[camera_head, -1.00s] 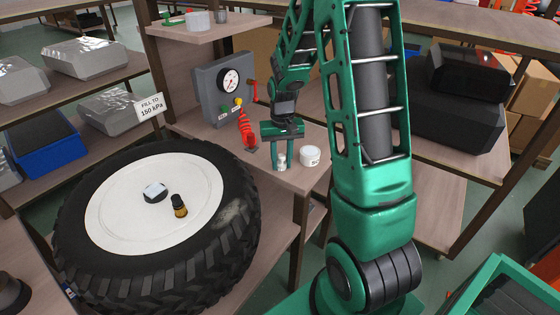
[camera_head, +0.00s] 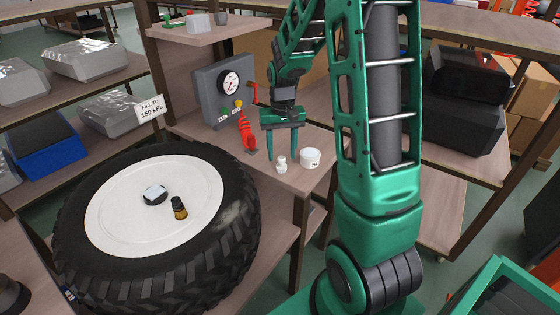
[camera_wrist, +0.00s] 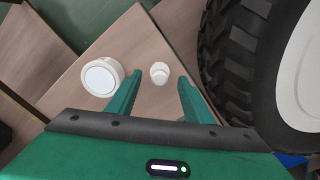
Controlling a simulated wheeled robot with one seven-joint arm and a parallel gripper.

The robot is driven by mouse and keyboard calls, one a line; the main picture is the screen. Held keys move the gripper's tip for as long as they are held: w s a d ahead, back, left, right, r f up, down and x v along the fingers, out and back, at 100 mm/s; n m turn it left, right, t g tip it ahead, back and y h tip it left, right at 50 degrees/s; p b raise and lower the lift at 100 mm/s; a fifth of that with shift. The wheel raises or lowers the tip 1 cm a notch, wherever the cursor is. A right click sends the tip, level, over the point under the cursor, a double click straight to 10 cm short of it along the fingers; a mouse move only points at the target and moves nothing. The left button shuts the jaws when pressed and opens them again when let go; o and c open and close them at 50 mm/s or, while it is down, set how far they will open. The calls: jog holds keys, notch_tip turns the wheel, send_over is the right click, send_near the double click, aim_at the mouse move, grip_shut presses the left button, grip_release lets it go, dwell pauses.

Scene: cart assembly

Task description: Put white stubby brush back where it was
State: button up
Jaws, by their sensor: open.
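The white stubby brush (camera_head: 281,163) stands upright on the wooden shelf, near its front edge. In the wrist view, the brush (camera_wrist: 159,73) shows as a small pale round shape from above, between and just beyond the fingertips. My gripper (camera_head: 280,154) is open and empty above the brush, fingers pointing down. In the wrist view, my gripper (camera_wrist: 160,82) has its two green fingers spread to either side of the brush, with nothing held.
A white round tub (camera_head: 310,158) stands just right of the brush. A large tyre (camera_head: 215,255) with a dark bottle (camera_head: 179,208) lies at the left.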

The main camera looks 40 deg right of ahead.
aim_at(282, 158)
notch_tip(282, 158, up, 7)
jog(key=s+a+r, duration=0.1)
jog(key=s+r, duration=0.1)
jog(key=s, duration=1.2)
jog(key=s+a+r+m, duration=0.1)
jog(key=s, duration=1.3)
jog(key=shift+s+a+r, duration=0.25)
jog(key=shift+a+r, duration=0.05)
jog(key=shift+r, duration=0.05)
jog(key=shift+w+f, duration=0.25)
jog(key=shift+w, duration=0.35)
